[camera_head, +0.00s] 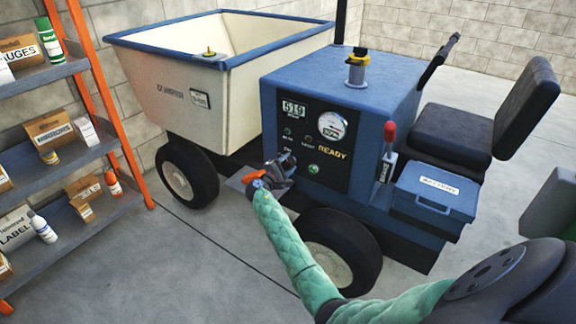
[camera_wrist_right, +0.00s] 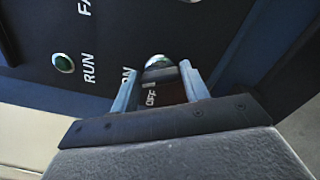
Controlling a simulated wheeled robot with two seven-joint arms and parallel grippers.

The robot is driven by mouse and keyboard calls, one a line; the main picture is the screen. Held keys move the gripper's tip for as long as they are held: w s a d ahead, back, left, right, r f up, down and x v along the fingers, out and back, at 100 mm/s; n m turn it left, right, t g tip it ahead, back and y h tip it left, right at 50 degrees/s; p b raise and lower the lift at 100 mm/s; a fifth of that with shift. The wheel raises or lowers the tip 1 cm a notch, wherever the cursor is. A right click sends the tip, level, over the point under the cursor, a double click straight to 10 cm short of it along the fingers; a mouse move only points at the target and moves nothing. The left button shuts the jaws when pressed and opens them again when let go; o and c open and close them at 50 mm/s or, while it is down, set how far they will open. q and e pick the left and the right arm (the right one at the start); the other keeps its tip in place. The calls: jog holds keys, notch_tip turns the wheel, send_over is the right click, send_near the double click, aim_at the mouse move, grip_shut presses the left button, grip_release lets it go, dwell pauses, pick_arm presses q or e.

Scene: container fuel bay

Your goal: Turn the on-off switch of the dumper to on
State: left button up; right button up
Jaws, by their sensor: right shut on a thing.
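The dumper (camera_head: 330,85) stands with its blue body and dark control panel facing me. Its on-off switch (camera_wrist_right: 160,70) is a rounded metallic knob in the right wrist view, beside the white ON and OFF lettering. My right gripper (camera_head: 284,167) is at the panel's lower left edge in the head view and hides the switch there. In the wrist view its two fingers (camera_wrist_right: 158,80) stand on either side of the knob, shut on it. A finger partly covers the ON lettering. I cannot tell which label the knob points to. My left gripper is out of view.
The panel also carries a gauge (camera_head: 332,125), a lit READY text (camera_head: 333,152) and a green lamp (camera_head: 313,168). A red-topped lever (camera_head: 389,133) and a blue battery box (camera_head: 434,193) are on the right. A loaded shelf (camera_head: 75,70) stands at left.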

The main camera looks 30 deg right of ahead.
jog(key=o, duration=1)
jog(key=shift+s+a, duration=0.25)
jog(key=shift+a, duration=0.2)
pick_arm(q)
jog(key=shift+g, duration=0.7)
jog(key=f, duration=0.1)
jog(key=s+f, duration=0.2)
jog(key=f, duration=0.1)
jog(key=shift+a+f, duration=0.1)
pick_arm(e)
jog(key=v, duration=0.6)
jog(key=shift+s+a, duration=0.15)
jog(key=shift+a, duration=0.25)
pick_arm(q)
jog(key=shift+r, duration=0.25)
